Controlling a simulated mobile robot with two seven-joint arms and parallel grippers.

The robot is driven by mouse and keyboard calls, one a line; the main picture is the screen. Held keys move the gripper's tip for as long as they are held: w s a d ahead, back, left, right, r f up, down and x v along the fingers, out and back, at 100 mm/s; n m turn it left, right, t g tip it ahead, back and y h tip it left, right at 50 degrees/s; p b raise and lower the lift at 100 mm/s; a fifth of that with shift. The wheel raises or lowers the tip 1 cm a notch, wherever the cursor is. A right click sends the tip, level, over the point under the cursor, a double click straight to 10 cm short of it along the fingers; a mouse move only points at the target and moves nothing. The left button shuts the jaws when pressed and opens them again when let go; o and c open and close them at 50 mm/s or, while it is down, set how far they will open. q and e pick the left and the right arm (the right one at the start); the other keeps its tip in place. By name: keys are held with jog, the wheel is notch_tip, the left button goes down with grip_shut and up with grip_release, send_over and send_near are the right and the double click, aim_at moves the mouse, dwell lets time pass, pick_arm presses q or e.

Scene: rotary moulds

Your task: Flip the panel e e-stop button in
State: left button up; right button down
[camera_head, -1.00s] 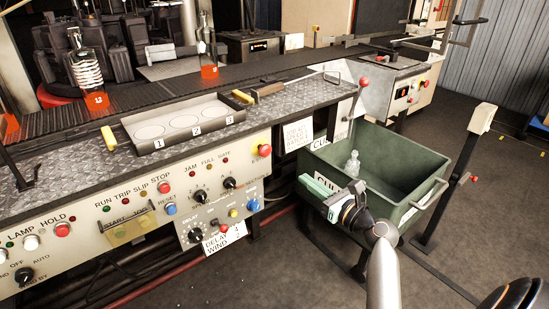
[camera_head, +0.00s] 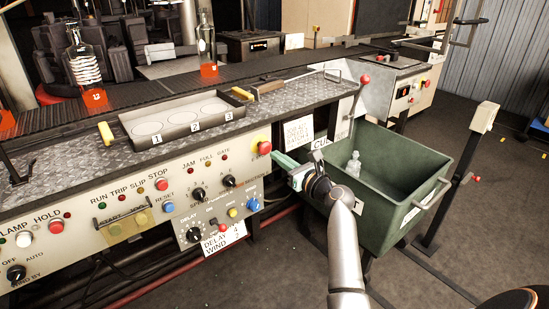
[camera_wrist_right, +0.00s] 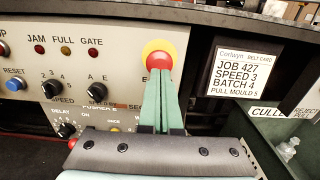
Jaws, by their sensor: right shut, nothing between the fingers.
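The e-stop button (camera_head: 264,147) is a red mushroom head on a yellow collar at the right end of the beige control panel (camera_head: 110,237). In the right wrist view the button (camera_wrist_right: 159,58) is straight ahead, with its upper part clear. My right gripper (camera_head: 277,155) is shut and empty, its green fingers pointing at the button. In the wrist view the fingertips (camera_wrist_right: 158,73) overlap the button's lower edge. I cannot tell whether they touch it. The letter label beside the button is mostly hidden. My left gripper is not in view.
A green cullet bin (camera_head: 400,165) with a clear bottle (camera_head: 354,163) stands right of the panel. A job card (camera_wrist_right: 240,68) hangs beside the button. A three-place tray (camera_head: 160,145) is on the bench above.

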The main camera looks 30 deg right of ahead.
aim_at(264, 147)
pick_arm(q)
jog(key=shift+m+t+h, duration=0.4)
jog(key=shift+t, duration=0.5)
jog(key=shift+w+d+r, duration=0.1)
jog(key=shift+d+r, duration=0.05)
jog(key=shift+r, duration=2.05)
pick_arm(e)
jog(key=shift+w+a, duration=0.1)
jog(key=shift+w, duration=1)
jog(key=shift+w, duration=0.1)
